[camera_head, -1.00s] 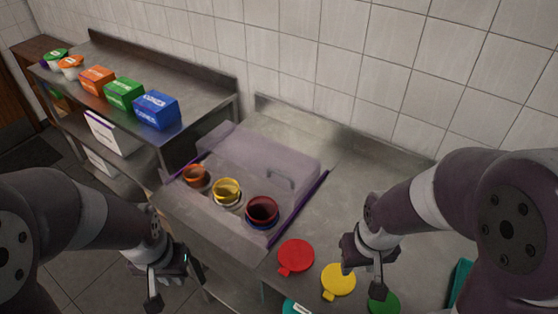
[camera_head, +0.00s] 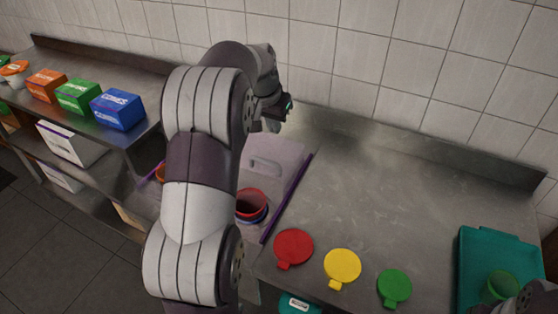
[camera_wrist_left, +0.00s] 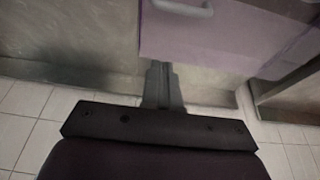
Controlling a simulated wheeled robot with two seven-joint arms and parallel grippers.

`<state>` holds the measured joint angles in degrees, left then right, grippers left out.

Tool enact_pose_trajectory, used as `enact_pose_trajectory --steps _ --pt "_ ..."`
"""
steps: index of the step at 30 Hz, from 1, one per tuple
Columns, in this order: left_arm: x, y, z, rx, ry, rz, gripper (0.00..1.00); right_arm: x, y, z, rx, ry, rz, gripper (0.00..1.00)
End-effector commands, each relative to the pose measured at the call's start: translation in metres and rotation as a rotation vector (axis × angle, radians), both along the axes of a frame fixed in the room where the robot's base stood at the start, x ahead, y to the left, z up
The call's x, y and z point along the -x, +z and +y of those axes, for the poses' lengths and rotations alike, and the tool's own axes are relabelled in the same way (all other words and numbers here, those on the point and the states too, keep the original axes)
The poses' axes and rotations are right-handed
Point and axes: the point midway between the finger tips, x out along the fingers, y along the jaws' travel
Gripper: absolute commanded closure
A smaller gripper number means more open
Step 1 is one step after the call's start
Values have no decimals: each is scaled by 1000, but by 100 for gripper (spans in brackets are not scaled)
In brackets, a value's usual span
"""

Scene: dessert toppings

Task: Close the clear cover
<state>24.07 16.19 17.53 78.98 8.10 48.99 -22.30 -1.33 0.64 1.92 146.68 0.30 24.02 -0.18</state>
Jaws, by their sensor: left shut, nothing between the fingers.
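The clear cover (camera_head: 285,150) is a see-through, purple-tinted panel with a bar handle (camera_head: 265,166). It stands folded back at the rear of the topping station, and the red tub (camera_head: 251,204) in front is uncovered. My left gripper (camera_head: 266,124) is behind the cover's back edge, near the wall, shut and empty. In the left wrist view its closed fingers (camera_wrist_left: 161,78) point toward the cover (camera_wrist_left: 225,35), just below its near edge; contact cannot be told. My left arm hides most of the other tubs. My right gripper is out of view; only a bit of that arm shows.
Red (camera_head: 293,247), yellow (camera_head: 342,267) and green (camera_head: 394,287) lids lie on the steel counter. A teal tray (camera_head: 475,262) with a green cup is at the right. Coloured boxes (camera_head: 118,109) stand on the left shelf. The counter's middle is clear.

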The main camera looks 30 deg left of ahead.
Motion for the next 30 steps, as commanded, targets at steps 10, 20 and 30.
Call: enact_pose_trajectory --steps 10,20,30 --pt "-21 -44 10 -3 1 -7 100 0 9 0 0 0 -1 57" --pt "-20 -91 10 -4 3 -10 100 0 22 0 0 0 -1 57" --pt "1 -97 7 -5 1 -12 100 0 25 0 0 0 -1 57"
